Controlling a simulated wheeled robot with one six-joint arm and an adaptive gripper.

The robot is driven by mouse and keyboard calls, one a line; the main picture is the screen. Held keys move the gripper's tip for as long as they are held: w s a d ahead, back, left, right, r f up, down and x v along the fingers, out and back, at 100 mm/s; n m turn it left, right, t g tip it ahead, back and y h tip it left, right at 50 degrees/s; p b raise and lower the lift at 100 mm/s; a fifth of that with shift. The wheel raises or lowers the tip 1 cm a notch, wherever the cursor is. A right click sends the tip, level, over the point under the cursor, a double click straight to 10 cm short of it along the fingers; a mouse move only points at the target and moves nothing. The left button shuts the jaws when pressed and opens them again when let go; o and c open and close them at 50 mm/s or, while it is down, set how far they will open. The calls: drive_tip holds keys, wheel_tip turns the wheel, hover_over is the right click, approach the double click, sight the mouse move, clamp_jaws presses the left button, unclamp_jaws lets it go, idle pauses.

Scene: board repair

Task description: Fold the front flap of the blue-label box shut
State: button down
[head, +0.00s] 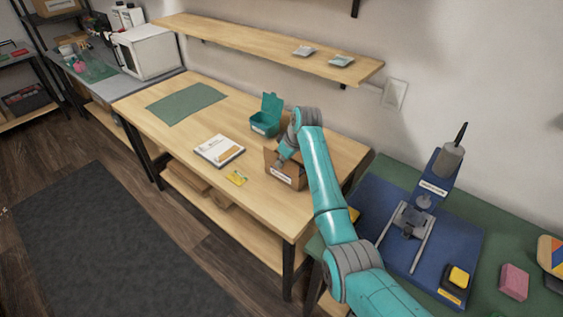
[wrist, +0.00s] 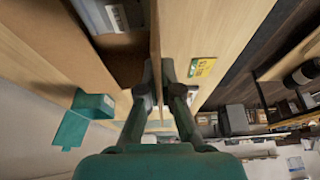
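The open cardboard box (head: 285,180) stands on the wooden table in the head view, with a pale label on its front. I cannot make out blue on that label. In the wrist view its brown inside (wrist: 122,55) is at the upper left, with a grey-white item (wrist: 108,14) in it. A thin upright cardboard panel (wrist: 155,25) runs edge-on down to my gripper (wrist: 157,65). I cannot tell whether it is the front flap or a wall. My fingertips are close together at this panel. Whether they grip it is unclear. In the head view my gripper is low over the box.
A teal open container (head: 265,122) stands behind the box to the left. A white notepad (head: 219,150) and a yellow card (head: 237,178) lie left of the box. A green mat (head: 187,104) lies at the table's far left. A wall shelf (head: 260,45) hangs above.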

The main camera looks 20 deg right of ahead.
drive_tip(key=shift+w+d, duration=0.1)
idle(0.3)
drive_tip(key=shift+w+d+g+y, duration=0.1)
drive_tip(key=shift+d+g+y, duration=0.1)
drive_tip(key=shift+g+y, duration=0.35)
drive_tip(key=shift+w+d+f+m+g+y, duration=0.15)
drive_tip(key=shift+m+g+y, duration=0.15)
drive_tip(key=shift+y, duration=0.3)
drive_tip(key=shift+w+d+r+m+g+y, duration=0.1)
drive_tip(key=shift+m+g+y, duration=0.15)
drive_tip(key=shift+y, duration=0.3)
drive_tip(key=shift+d+f+g+y, duration=0.15)
drive_tip(key=shift+g+y, duration=0.25)
drive_tip(key=shift+y, duration=0.3)
drive_tip(key=c, duration=1.8)
unclamp_jaws()
drive_tip(key=o, duration=0.4)
drive_tip(key=shift+v, duration=3.7)
